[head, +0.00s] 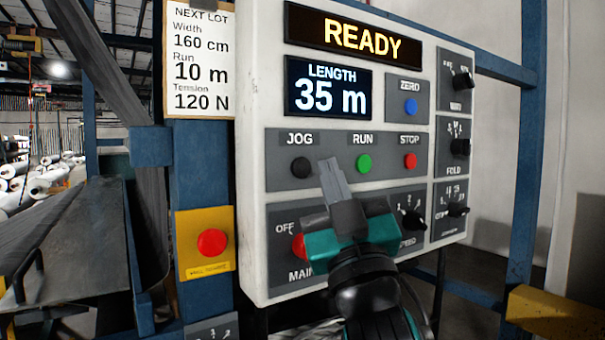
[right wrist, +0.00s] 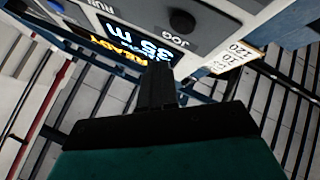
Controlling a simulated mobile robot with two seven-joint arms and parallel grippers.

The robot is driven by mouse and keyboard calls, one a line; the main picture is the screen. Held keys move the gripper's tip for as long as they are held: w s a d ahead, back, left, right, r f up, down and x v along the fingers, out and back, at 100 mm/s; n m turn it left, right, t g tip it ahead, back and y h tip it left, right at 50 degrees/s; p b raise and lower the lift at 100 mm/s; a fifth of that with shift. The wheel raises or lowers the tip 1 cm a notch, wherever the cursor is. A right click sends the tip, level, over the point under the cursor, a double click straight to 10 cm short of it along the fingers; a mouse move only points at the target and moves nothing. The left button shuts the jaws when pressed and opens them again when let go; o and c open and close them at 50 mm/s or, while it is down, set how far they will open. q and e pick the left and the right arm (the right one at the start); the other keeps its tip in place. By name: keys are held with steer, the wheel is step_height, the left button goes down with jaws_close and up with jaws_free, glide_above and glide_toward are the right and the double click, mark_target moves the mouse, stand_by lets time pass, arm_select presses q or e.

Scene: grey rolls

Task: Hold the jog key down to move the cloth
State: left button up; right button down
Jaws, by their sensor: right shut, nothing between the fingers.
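The black round JOG key (head: 301,167) is at the left of the panel's key row. It also shows in the right wrist view (right wrist: 182,22), beyond the fingertips. My right gripper (head: 329,166) is shut and empty, its fingers pointing up at the panel between JOG and the green RUN key (head: 364,163). In the head view the tips appear just right of the JOG key and do not cover it; I cannot tell how far they are from the panel face. Grey cloth (head: 70,240) runs at the left of the machine. My left gripper is not in view.
The display (head: 363,38) reads READY and the length display (head: 328,88) reads 35 m. A red STOP key (head: 410,161) and blue ZERO key (head: 411,107) are on the panel. A lot card (head: 200,60) says Run 10 m. A red emergency button (head: 211,243) sits left.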

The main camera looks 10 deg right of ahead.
mark_target(301, 168)
steer(key=shift+w+a, duration=0.3)
steer(key=shift+w, duration=0.4)
steer(key=shift+w+a, duration=0.25)
steer(key=shift+w, duration=0.45)
stand_by(1.0)
steer(key=shift+w+a, duration=0.15)
steer(key=shift+w, duration=0.25)
steer(key=shift+w+a+b, duration=0.15)
steer(key=shift+w+b, duration=0.2)
steer(key=shift+w, duration=0.05)
stand_by(4.8)
